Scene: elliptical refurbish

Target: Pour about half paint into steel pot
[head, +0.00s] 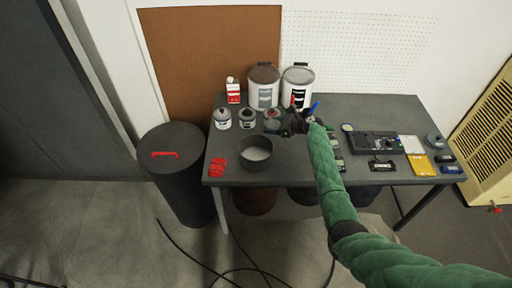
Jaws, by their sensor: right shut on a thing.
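The steel pot (256,165) is a dark, round, open pot near the front left of the table; a pale grey area shows inside it. My right gripper (284,124) is behind the pot and a little to its right. It is shut on a small paint can (272,121) with a reddish and grey label, which looks upright. I cannot tell whether the can touches the table. Two similar small cans, one (222,119) and another (247,118), stand to its left. My left gripper is not in view.
Two large paint buckets (264,94) (297,101) and a red-and-white bottle (233,97) stand at the back. A red item (217,167) lies left of the pot. Electronics (374,143) and a yellow item (422,165) lie right. A dark bin (176,180) stands left of the table (290,176).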

